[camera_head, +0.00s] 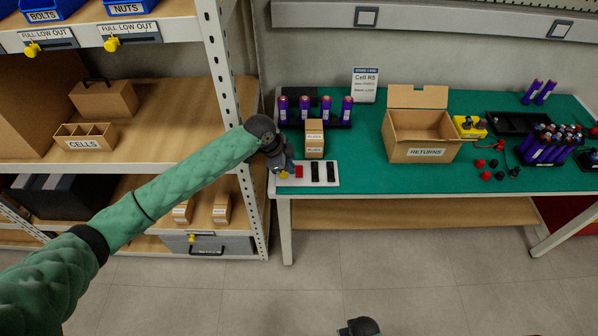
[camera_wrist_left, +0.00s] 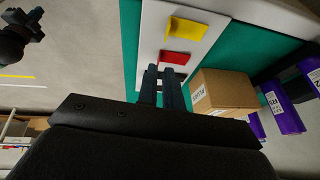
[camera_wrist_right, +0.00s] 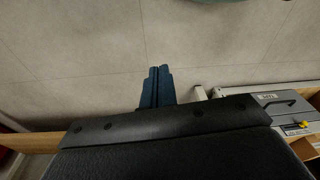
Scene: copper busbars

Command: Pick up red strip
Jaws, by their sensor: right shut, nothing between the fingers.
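The red strip (camera_head: 299,170) lies on a white tray (camera_head: 328,181) at the front left corner of the green-topped table. In the left wrist view the red strip (camera_wrist_left: 175,56) is just beyond my left fingertips. A yellow strip (camera_wrist_left: 186,28) lies beside it. My left gripper (camera_wrist_left: 162,68) points down at the tray, with a narrow gap between its fingers; its tips overlap the near edge of the red strip, and contact cannot be told. My right gripper (camera_wrist_right: 158,70) is shut and empty above bare floor, away from the table.
A small cardboard box (camera_head: 315,140) stands right behind the tray, close to my left gripper. Black strips (camera_head: 316,172) lie on the tray's right part. A returns box (camera_head: 420,135) and purple cells (camera_head: 347,110) stand further back. The shelf post (camera_head: 235,110) is close on the left.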

